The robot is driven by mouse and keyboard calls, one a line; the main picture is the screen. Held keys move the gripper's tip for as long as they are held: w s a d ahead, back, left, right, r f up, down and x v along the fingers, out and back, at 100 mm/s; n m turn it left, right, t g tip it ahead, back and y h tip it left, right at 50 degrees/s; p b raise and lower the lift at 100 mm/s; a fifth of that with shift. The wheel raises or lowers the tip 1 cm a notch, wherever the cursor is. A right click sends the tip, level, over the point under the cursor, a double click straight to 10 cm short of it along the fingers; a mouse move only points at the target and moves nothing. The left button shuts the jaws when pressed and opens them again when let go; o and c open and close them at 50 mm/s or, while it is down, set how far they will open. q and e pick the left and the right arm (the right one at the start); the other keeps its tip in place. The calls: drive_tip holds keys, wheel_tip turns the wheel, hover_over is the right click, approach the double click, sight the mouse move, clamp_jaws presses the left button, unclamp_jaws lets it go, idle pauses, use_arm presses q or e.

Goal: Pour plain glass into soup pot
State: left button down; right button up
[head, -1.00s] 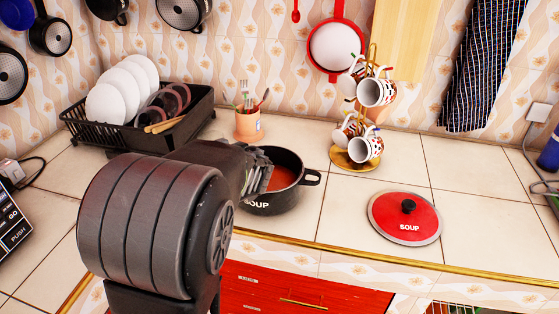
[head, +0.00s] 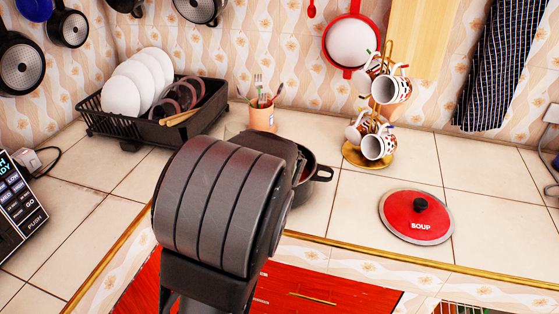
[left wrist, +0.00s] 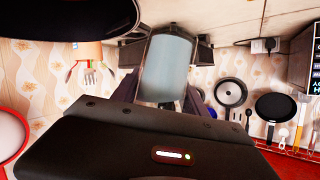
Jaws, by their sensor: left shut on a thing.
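The soup pot (head: 322,174) is black and stands on the counter in the head view. My left arm hides most of it, leaving the right rim and a handle. In the left wrist view, my left gripper (left wrist: 163,82) is shut around a pale grey-blue glass (left wrist: 168,66). The surroundings are upside down in this view. A dark rounded shape (left wrist: 60,18), apparently the pot, is close at the upper left. The glass is hidden in the head view, and I cannot tell its exact tilt or whether anything leaves it. My right gripper is not in view.
The red soup lid (head: 416,216) lies flat to the right of the pot. A mug stand (head: 368,155) is behind it, and a utensil cup (head: 263,118) and black dish rack (head: 125,128) are behind and left. The counter between pot and lid is clear.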

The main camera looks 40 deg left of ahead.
use_arm(q)
drive_tip(key=shift+w+d+r+m+g+y+p, duration=0.2)
drive_tip(key=shift+w+m+y+p, duration=0.1)
drive_tip(key=shift+m+p, duration=0.15)
drive_tip(key=shift+w+d+r+m+g+y+p, duration=0.1)
drive_tip(key=shift+w+m+g+y+p, duration=0.15)
drive_tip(key=shift+m+p, duration=0.2)
drive_tip(key=shift+w+d+f+m+g+y+p, duration=0.3)
drive_tip(key=shift+w+f+m+p, duration=0.2)
drive_tip(key=shift+m, duration=0.2)
drive_tip(key=shift+f+m+y+p, duration=0.2)
drive_tip(key=shift+m+y+p, duration=0.15)
drive_tip(key=shift+m+p, duration=0.1)
drive_tip(key=shift+f+m+g+y+p, duration=0.1)
drive_tip(key=shift+m+g+y+p, duration=0.15)
drive_tip(key=shift+m+y+p, duration=0.7)
drive_tip(key=shift+r+m+p, duration=0.35)
drive_tip(key=shift+m+p, duration=0.35)
drive_tip(key=shift+p, duration=0.05)
drive_tip(key=shift+r+m+p, duration=0.3)
drive_tip(key=shift+m+p, duration=0.4)
drive_tip(key=shift+p, duration=0.05)
drive_tip(key=shift+w+d+r+m+y, duration=0.45)
drive_tip(key=shift+w+d+r+m, duration=0.1)
drive_tip(key=shift+w+m, duration=0.2)
drive_tip(key=shift+w+d+r+m+y+p, duration=0.1)
drive_tip(key=shift+w+r+m+y+p, duration=0.2)
drive_tip(key=shift+m, duration=0.55)
idle(0.6)
